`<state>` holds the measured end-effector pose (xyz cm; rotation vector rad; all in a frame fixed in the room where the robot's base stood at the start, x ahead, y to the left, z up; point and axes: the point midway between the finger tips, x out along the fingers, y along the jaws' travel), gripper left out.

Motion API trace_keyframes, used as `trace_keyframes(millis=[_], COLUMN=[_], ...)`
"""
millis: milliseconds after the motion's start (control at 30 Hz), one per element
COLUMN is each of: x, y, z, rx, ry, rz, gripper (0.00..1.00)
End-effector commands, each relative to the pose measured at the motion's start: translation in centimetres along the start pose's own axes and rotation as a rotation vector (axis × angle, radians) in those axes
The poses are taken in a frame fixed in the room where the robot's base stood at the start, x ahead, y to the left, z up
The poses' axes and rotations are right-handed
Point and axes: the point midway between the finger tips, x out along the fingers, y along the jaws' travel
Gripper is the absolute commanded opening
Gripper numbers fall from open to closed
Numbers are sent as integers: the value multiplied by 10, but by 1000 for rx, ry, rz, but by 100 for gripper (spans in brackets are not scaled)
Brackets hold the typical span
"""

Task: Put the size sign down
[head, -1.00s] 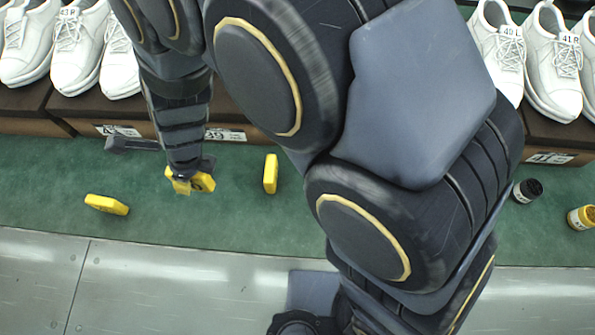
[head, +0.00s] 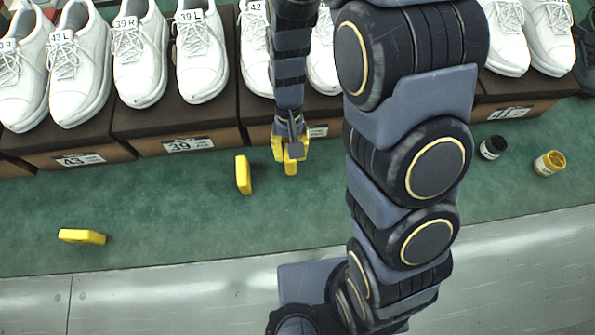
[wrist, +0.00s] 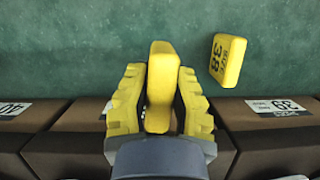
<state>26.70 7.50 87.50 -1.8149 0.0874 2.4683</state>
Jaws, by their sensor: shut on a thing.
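My gripper (head: 290,158) is shut on a yellow size sign (wrist: 162,85) in front of the shoe boxes. In the wrist view the sign sits between the two ridged yellow fingers, its narrow side toward the camera; its print is hidden. I cannot tell whether it touches the green mat. A second yellow sign (head: 243,174) stands just left of my gripper in the head view. In the wrist view this sign (wrist: 228,60) reads "SIZE 38" and lies right of the fingers, apart from them. A third yellow sign (head: 82,236) is farther left, near the mat's front edge.
White shoes (head: 140,60) stand on brown boxes along the back, with labels such as 43 (head: 80,160) and 39 (head: 188,145). The green mat (head: 160,210) is clear between the left signs.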

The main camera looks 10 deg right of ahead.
Motion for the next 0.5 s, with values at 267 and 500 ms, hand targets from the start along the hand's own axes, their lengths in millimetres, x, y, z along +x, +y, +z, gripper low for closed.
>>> trace_keyframes(millis=[267,500], x=[14,45], y=[17,16], z=[-4,-13], rx=[-94,-93], ry=[-2,-2], rz=[29,28], gripper=[0,0])
